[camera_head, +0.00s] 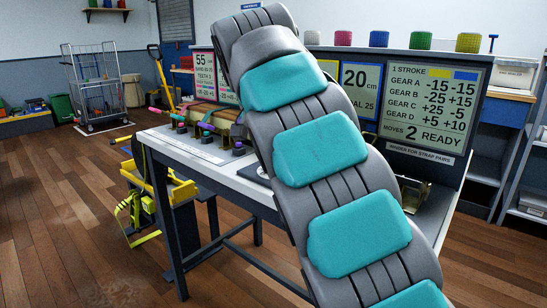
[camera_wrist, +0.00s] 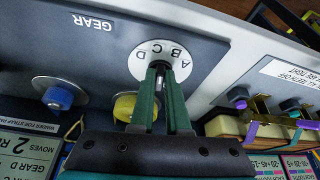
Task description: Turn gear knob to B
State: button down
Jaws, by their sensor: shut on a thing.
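The gear dial (camera_wrist: 184,66) is a white disc on the dark panel marked GEAR, seen upside down in the wrist view. The letters A, B, C and D run along its rim. My gripper (camera_wrist: 160,68) has its two green fingers over the dial, shut on the gear knob (camera_wrist: 160,82) at its centre. The fingers hide most of the knob, so I cannot tell which letter it points to. In the head view, my arm covers the dial and my gripper.
In the wrist view, a blue knob (camera_wrist: 58,95) and a yellow knob (camera_wrist: 124,108) sit beside the dial. In the head view, the gear screen (camera_head: 432,108) reads MOVES 2 READY. Straps and clamps (camera_head: 208,125) lie on the bench (camera_head: 205,158).

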jog(key=shift+r+m+h, duration=0.1)
jog(key=shift+m+h, duration=0.2)
jog(key=shift+m, duration=0.3)
jog(key=c, duration=0.9)
grip_release()
